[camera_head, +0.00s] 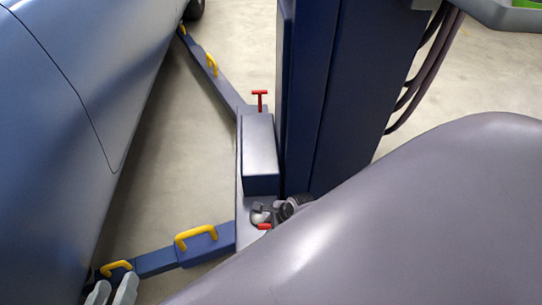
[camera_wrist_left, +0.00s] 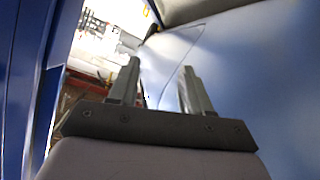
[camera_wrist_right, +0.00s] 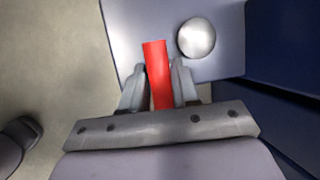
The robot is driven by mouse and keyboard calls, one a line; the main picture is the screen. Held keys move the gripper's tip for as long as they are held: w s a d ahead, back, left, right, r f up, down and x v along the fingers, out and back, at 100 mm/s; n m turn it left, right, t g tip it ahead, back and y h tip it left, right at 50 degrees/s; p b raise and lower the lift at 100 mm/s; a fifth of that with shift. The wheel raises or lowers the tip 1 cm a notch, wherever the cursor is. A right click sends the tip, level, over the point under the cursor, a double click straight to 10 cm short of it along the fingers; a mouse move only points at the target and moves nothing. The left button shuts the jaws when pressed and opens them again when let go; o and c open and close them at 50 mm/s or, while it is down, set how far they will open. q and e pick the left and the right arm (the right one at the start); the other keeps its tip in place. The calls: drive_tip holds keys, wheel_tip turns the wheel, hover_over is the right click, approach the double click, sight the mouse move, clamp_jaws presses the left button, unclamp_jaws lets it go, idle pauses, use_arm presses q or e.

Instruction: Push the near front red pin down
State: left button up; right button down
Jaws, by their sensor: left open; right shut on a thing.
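The near red pin (camera_head: 265,226) is at the near end of the lift's base, mostly hidden by my right gripper (camera_head: 262,217) in the head view. In the right wrist view the red pin (camera_wrist_right: 158,75) lies between the two fingers of my right gripper (camera_wrist_right: 160,82), which is shut on it. A far red T-shaped pin (camera_head: 259,98) stands upright at the other end of the base. My left gripper (camera_head: 112,290) is open and empty at the bottom left, near a yellow handle; its spread fingers (camera_wrist_left: 160,85) also show in the left wrist view.
A blue car (camera_head: 60,120) fills the left side. A dark blue lift column (camera_head: 340,90) stands beside the base. Blue lift arms (camera_head: 155,262) with yellow handles (camera_head: 195,236) reach toward the car. A silver dome (camera_wrist_right: 196,38) sits beside the pin. Bare floor (camera_head: 180,150) lies between.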

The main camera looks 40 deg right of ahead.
use_arm(q)
drive_tip(key=shift+s+f, duration=0.1)
drive_tip(key=shift+f, duration=0.05)
use_arm(e)
drive_tip(key=shift+w+d+f, duration=0.1)
drive_tip(key=shift+d, duration=0.25)
drive_tip(key=c, duration=0.9)
unclamp_jaws()
drive_tip(key=shift+a+f, duration=0.1)
drive_tip(key=shift+f, duration=0.05)
drive_tip(key=shift+a, duration=0.1)
drive_tip(key=shift+s+r+p, duration=0.25)
drive_tip(key=shift+r+p, duration=0.2)
drive_tip(key=shift+r, duration=0.1)
drive_tip(key=p+v, duration=0.4)
drive_tip(key=v, duration=0.1)
drive_tip(key=shift+r, duration=0.1)
use_arm(q)
drive_tip(key=shift+s+a+r+m+y+p, duration=0.15)
drive_tip(key=shift+s+a+r+y, duration=0.2)
drive_tip(key=shift+a, duration=0.35)
drive_tip(key=shift+s+a+r+m+y+p, duration=0.1)
drive_tip(key=shift+a+r+m+y, duration=0.1)
drive_tip(key=shift+a+y, duration=0.35)
drive_tip(key=shift+s+a+r+m+y+p, duration=0.1)
drive_tip(key=shift+s+a+r+m+y, duration=0.15)
drive_tip(key=shift+a, duration=0.55)
use_arm(e)
drive_tip(key=shift+s+d+r, duration=0.2)
drive_tip(key=shift+r, duration=0.15)
